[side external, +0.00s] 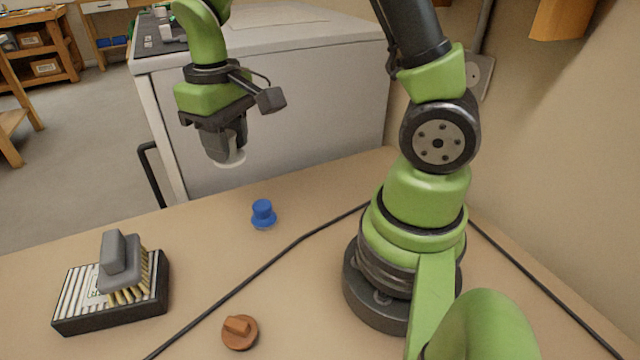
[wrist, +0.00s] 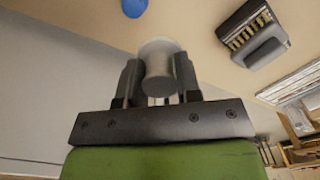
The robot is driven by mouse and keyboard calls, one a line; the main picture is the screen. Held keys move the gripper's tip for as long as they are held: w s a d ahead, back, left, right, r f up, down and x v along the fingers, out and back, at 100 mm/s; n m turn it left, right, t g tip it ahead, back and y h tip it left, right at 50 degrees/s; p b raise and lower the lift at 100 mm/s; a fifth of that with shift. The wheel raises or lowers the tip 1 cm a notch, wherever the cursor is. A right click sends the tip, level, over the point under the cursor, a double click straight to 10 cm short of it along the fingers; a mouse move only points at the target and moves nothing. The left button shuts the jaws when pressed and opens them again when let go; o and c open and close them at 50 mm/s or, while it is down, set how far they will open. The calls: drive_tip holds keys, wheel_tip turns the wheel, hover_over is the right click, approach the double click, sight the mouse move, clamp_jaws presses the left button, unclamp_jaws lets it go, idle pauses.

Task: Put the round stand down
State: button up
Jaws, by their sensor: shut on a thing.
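My gripper (side external: 222,140) is shut on a pale, round thing, which I take to be the round stand (side external: 232,158). It is held in the air above the far part of the bench, in front of the grey cabinet. In the wrist view my gripper (wrist: 160,78) has a finger on each side of the stand (wrist: 161,50), whose round whitish end faces outward. The fingers hide part of the stand in the side view. The stand is clear of the bench top.
A blue knob-like piece (side external: 263,213) stands on the bench (side external: 200,265). A brown round piece (side external: 239,332) lies nearer the front. A grey brush (side external: 121,262) rests on a striped black block (side external: 70,322) at left. A black cable (side external: 262,270) crosses the bench.

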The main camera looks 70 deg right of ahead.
drive_tip(key=d+m, duration=0.2)
drive_tip(key=d+f+m, duration=0.1)
drive_tip(key=d+m, duration=0.1)
drive_tip(key=m, duration=0.1)
drive_tip(key=s+d+f+m, duration=0.1)
drive_tip(key=d+m, duration=0.1)
drive_tip(key=m, duration=0.1)
drive_tip(key=shift+d, duration=0.25)
drive_tip(key=m, duration=2.8)
hover_over(345, 182)
drive_tip(key=shift+s+f, duration=0.1)
drive_tip(key=shift+f, duration=2.45)
wheel_tip(345, 182, down, 10)
drive_tip(key=shift+r, duration=0.2)
